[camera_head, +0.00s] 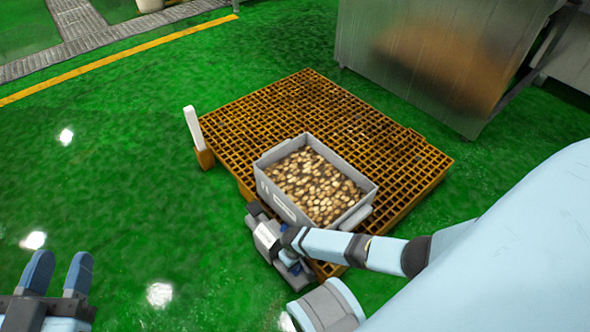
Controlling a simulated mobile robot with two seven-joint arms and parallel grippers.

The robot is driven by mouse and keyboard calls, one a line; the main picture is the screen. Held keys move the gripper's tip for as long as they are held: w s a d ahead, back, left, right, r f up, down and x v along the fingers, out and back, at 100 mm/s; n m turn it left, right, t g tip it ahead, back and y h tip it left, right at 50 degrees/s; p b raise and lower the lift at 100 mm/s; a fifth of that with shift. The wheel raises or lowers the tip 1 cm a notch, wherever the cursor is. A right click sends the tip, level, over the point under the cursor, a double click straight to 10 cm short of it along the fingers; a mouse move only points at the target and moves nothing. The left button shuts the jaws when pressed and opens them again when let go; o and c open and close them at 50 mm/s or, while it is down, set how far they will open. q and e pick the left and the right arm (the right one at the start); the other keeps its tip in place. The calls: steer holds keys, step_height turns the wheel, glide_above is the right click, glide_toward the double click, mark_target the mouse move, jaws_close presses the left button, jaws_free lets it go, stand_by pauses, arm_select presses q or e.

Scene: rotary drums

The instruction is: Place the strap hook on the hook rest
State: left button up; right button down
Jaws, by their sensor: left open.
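My left gripper (60,264) is at the bottom left, over the green floor. Its two blue fingers stand apart with nothing between them. My right arm comes in from the right, and its gripper (280,244) is at the front left side of a grey bin (282,210). Its fingers are mostly hidden by its own body, so I cannot tell whether it is open or holds anything. I cannot make out a strap hook. I cannot clearly identify a hook rest either. A white upright piece (193,128) on an orange block stands at the platform's left corner.
The bin, full of brown and pale pieces, sits on an orange grated platform (300,100). A large metal tank (440,50) stands behind it at the right. Green floor (110,170) on the left is clear, with a yellow line (120,58) and a drain grate (85,38) beyond.

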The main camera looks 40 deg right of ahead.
arm_select(q)
steer(key=shift+s, duration=0.1)
arm_select(e)
steer(key=c, duration=1.1)
jaws_free()
steer(key=shift+f, duration=0.1)
arm_select(q)
steer(key=shift+f, duration=0.1)
arm_select(e)
steer(key=shift+o, duration=0.2)
step_height(320, 180, up, 3)
steer(key=shift+r+p, duration=0.1)
steer(key=shift+p, duration=0.9)
step_height(320, 180, up, 7)
steer(key=p, duration=0.4)
steer(key=shift+r+p, duration=0.4)
steer(key=shift+r, duration=0.7)
arm_select(q)
steer(key=s+n, duration=0.1)
steer(key=s+d+r+n, duration=0.1)
steer(key=n+g+y, duration=0.1)
steer(key=n, duration=0.1)
steer(key=shift+s+d+r, duration=0.3)
steer(key=shift+s+d, duration=0.05)
steer(key=shift+s, duration=0.05)
arm_select(e)
steer(key=shift+s+f, duration=0.1)
